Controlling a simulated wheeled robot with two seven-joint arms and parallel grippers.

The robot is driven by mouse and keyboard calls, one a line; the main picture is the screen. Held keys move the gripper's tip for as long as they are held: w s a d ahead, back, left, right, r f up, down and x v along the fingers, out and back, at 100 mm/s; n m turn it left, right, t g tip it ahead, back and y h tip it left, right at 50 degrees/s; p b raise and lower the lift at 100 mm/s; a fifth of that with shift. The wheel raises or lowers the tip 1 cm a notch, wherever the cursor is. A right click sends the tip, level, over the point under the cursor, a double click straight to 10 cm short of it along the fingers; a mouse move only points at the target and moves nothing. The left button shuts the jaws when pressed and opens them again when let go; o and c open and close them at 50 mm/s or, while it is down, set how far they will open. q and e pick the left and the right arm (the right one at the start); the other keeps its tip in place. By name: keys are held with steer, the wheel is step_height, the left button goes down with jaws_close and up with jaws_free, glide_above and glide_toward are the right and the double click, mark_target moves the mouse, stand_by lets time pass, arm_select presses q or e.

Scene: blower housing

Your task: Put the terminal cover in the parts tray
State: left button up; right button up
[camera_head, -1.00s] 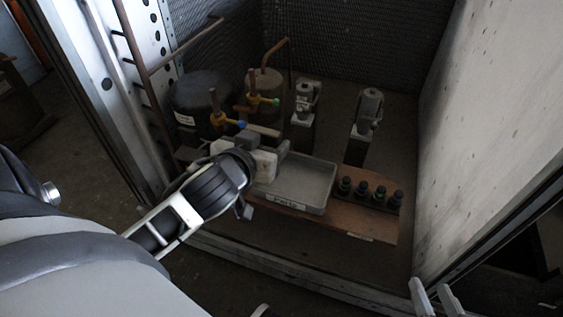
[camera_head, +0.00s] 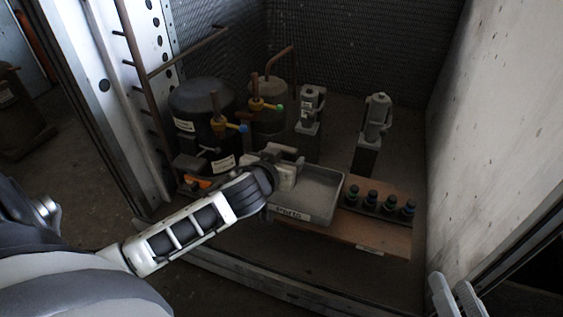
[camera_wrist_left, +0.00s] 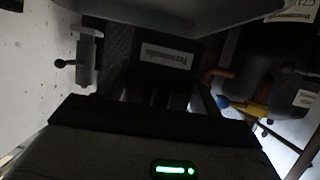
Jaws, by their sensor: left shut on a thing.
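My left gripper (camera_head: 284,166) is over the left part of the grey parts tray (camera_head: 332,207) in the head view. It is shut on the terminal cover (camera_wrist_left: 150,50), a dark piece with a white label in the left wrist view. The gripper hides much of the cover in the head view. The tray's edge (camera_wrist_left: 200,18) crosses the top of the wrist view. I cannot tell whether the cover touches the tray. My right gripper (camera_head: 455,296) is at the bottom right of the head view, its two pale fingers apart and empty.
The tray sits on a brown board (camera_head: 385,236) beside a rack of several dark-capped bottles (camera_head: 390,205). Behind stand a black compressor (camera_head: 200,100), a yellow-handled valve with blue tip (camera_head: 228,126), and two grey devices (camera_head: 311,104) (camera_head: 377,118). A pale wall (camera_head: 500,130) bounds the right.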

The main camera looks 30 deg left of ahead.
arm_select(q)
steer(key=shift+f, duration=0.55)
steer(key=o, duration=1)
arm_select(e)
steer(key=shift+r, duration=0.1)
arm_select(q)
steer(key=shift+r, duration=0.15)
steer(key=shift+r, duration=0.3)
steer(key=p+v, duration=0.3)
steer(key=v, duration=0.9)
arm_select(e)
steer(key=shift+s+d+f+n+g+h, duration=0.15)
steer(key=shift+d+f+n+g+h, duration=0.35)
steer(key=shift+f+n+h, duration=0.15)
arm_select(q)
steer(key=shift+r, duration=0.15)
arm_select(e)
steer(key=shift+f, duration=0.1)
